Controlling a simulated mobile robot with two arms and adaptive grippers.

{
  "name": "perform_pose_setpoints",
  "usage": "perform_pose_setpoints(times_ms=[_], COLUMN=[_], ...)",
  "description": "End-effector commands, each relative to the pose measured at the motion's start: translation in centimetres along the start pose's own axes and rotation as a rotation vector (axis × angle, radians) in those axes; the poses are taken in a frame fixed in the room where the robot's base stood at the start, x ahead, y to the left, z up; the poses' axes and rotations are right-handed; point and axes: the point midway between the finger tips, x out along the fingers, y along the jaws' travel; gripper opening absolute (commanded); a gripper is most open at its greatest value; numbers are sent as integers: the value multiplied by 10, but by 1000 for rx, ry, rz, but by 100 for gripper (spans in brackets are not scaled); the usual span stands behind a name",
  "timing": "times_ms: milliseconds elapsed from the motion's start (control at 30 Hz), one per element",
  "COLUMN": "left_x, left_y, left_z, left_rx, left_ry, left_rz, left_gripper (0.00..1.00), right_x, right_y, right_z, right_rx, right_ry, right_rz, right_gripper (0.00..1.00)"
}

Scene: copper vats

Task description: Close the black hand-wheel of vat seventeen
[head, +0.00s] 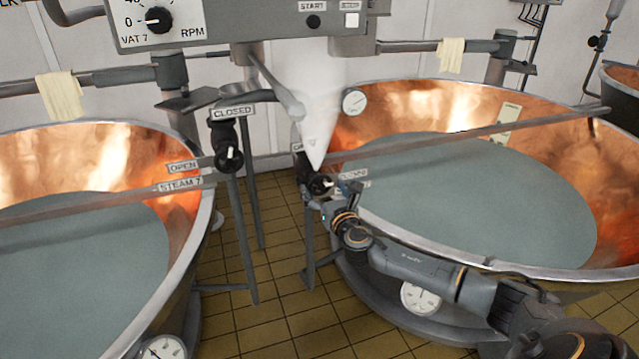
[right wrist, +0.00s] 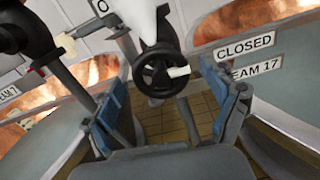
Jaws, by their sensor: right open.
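The black hand-wheel (right wrist: 153,73) of vat seventeen shows in the right wrist view, with a white pointer aimed right, toward the CLOSED plate (right wrist: 249,47). The STEAM 17 plate (right wrist: 256,74), partly hidden, is below that. In the head view the wheel (head: 320,185) sits at the left rim of the right vat (head: 480,190). My right gripper (head: 338,190) is close in front of it. In the wrist view its blue-padded fingers (right wrist: 167,98) are spread, one on each side of the wheel, with no clear contact. My left gripper is not in view.
A white plume-like cone (head: 318,95) rises above the wheel. The steam 7 hand-wheel (head: 229,158) stands to the left, by the left vat (head: 200,225). A control box (head: 240,20) hangs above. Tiled floor (head: 265,325) lies between the vats.

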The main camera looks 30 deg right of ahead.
Motion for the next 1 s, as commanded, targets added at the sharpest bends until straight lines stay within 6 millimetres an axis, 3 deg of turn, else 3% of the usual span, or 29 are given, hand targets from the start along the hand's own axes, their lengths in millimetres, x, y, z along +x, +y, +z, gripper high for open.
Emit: perform_pose_setpoints(times_ms=[200, 567, 833, 1000], left_x=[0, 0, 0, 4], left_y=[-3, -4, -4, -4], left_z=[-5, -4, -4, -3], left_rx=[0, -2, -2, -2], left_ry=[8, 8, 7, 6], left_rz=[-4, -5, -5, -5], left_gripper=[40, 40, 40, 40], right_x=[22, 26, 26, 26], right_y=[0, 0, 0, 0], right_z=[0, -1, -1, -2], right_rx=[0, 0, 0, 54], right_ry=[0, 1, 1, 0], right_rz=[0, 0, 0, 0], right_gripper=[85, 85, 32, 30])
